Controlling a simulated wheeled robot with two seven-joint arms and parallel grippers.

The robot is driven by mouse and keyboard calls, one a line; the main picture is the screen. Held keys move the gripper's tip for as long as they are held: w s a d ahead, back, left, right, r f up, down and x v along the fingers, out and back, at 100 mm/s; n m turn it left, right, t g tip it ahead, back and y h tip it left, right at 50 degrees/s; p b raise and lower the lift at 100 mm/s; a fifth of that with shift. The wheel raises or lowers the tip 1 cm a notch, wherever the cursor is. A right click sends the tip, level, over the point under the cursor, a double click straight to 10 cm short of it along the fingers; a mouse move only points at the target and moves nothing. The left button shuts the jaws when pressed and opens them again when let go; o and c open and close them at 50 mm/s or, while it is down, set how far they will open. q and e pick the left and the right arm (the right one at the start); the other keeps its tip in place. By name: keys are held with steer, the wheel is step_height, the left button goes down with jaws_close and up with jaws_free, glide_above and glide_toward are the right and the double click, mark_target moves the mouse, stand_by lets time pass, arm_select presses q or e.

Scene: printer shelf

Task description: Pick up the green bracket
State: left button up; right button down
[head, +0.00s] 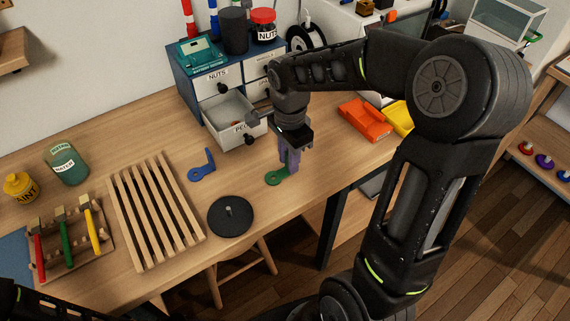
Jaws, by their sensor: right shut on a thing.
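The green bracket (275,178) is at the middle right of the wooden table, with its rounded, holed end showing to the left of my right gripper (289,168). My right gripper points down from above and is shut on the bracket. The fingers hide the rest of the bracket, and I cannot tell whether it touches the tabletop. Part of my left arm shows dark at the bottom left corner, but its gripper is out of view.
A blue bracket (202,168) lies to the left, and a black disc with a peg (231,215) in front. A wooden slatted rack (155,210) stands further left. Behind is a drawer cabinet (190,96) with an open drawer (240,131). Orange (364,122) and yellow bins (398,117) are right.

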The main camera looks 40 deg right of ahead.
step_height(320, 180, up, 10)
steer(key=shift+r, duration=0.1)
arm_select(q)
steer(key=shift+f, duration=0.25)
stand_by(0.6)
